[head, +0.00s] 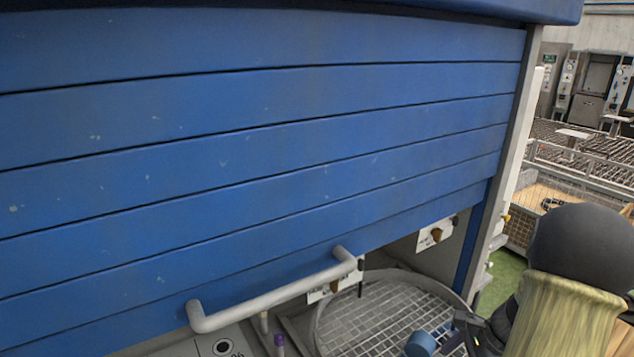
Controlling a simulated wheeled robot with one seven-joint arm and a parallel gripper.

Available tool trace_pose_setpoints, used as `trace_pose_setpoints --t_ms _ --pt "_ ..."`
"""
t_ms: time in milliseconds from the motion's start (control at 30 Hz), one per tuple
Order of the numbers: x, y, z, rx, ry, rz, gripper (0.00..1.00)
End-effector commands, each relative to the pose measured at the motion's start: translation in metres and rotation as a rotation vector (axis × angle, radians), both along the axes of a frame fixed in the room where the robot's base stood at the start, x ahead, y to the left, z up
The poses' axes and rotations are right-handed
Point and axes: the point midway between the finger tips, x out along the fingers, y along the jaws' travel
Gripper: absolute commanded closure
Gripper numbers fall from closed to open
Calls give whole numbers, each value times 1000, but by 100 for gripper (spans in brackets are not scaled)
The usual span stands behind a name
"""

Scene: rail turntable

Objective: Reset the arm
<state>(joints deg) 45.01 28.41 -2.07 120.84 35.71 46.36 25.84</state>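My arm comes in at the lower right, with a dark rounded joint and a yellowish sleeve. The dark end of my gripper (474,332) shows partly beside the sleeve, over the right side of a round wire-mesh turntable (375,305). Its fingers are small and partly hidden, so I cannot tell whether they are open or shut. A blue cylindrical part (420,343) lies on the mesh, just left of my gripper, apparently apart from it.
A large blue slatted shutter (260,130) fills most of the view, partly raised, with a grey bar handle (270,295) along its lower edge. A purple-capped item (279,341) stands below the handle. A wire-mesh crate (545,205) and roller conveyors (590,150) lie beyond at right.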

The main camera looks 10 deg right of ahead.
Motion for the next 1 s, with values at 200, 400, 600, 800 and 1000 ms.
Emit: trace_pose_setpoints --t_ms 200,400,600,800,1000 --pt "1 69 18 -192 -44 442 25" --pt "-7 126 34 -371 -126 884 25" --pt "-20 181 49 -539 -253 1335 25" --pt "-32 215 58 -652 -363 1642 25" --pt "-34 218 59 -668 -379 1687 25"
